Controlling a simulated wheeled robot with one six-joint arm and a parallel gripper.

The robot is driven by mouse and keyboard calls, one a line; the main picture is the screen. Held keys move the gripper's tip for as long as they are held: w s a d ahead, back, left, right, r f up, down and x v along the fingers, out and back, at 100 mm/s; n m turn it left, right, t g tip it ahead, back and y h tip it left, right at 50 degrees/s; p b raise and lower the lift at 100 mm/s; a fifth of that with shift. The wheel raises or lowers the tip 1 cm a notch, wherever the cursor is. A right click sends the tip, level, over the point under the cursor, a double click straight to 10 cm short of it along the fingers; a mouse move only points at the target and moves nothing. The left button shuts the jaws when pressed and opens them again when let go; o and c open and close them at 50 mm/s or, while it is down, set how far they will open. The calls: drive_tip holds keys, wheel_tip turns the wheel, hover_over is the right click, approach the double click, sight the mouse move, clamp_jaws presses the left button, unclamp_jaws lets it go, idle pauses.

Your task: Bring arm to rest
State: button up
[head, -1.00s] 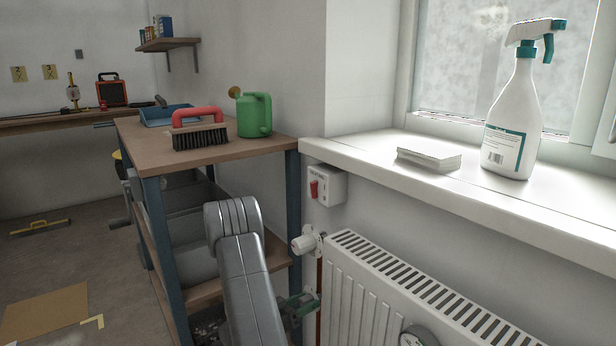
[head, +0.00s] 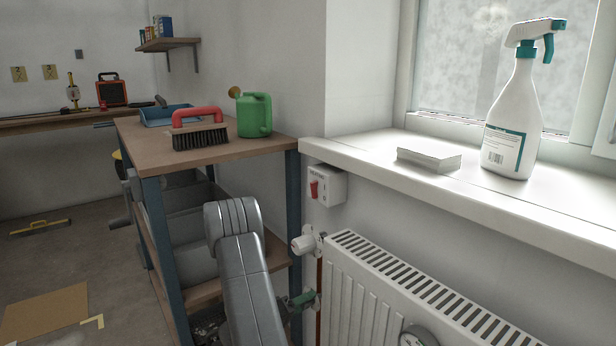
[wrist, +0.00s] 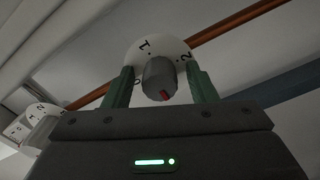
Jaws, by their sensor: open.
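My grey arm (head: 240,270) stands in front of the workbench in the head view. My gripper (wrist: 162,78) has two green fingers, one at each side of a grey knob (wrist: 160,80) with a red mark. The jaws are open, with visible gaps beside the knob. The knob sits on a white dial (wrist: 146,47) with black numbers. In the head view a green finger shows low beside the radiator pipe, and the rest of the gripper is hidden behind my arm.
The white radiator (head: 365,275) and the windowsill (head: 360,165) are to the right of my arm. The workbench (head: 150,155) is behind it and holds a brush (head: 200,137) and a green watering can (head: 254,115). Open floor (head: 70,255) lies to the left.

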drive_tip(key=shift+n, duration=2.2)
drive_tip(key=shift+s, duration=0.1)
